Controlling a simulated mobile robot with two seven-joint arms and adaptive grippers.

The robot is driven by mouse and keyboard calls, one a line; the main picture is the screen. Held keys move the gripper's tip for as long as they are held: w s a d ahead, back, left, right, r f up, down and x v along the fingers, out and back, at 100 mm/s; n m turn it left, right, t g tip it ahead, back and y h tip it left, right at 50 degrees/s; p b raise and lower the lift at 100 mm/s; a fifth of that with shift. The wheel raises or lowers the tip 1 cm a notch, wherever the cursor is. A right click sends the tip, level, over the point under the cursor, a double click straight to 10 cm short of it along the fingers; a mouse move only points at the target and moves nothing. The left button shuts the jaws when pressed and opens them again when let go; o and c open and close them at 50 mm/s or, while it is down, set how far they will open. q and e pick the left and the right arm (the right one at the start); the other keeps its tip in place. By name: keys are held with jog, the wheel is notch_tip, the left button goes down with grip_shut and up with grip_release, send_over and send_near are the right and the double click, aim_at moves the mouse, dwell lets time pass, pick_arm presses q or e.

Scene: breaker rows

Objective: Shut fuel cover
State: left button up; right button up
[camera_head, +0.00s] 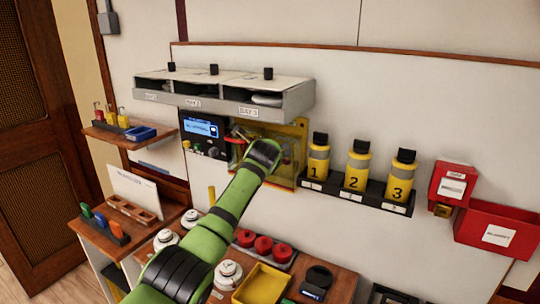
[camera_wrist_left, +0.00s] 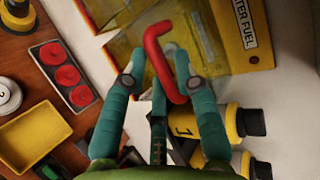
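The fuel cover is a see-through yellow panel (camera_head: 296,135) on the wall below the grey shelf. In the head view my green left arm hides most of the hand and part of the cover. My right gripper is not in view.
A blue-screened panel (camera_head: 201,127) is left of the cover. Numbered yellow bottles (camera_head: 355,167) stand in a rack to the right. The grey shelf (camera_head: 300,101) overhangs above. Red knobs (camera_head: 263,245) and a yellow tray (camera_head: 263,284) are on the counter below.

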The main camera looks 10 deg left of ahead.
pick_arm(q)
jog(key=a+v, duration=0.1)
jog(key=v, duration=1.1)
jog(key=shift+d, duration=0.45)
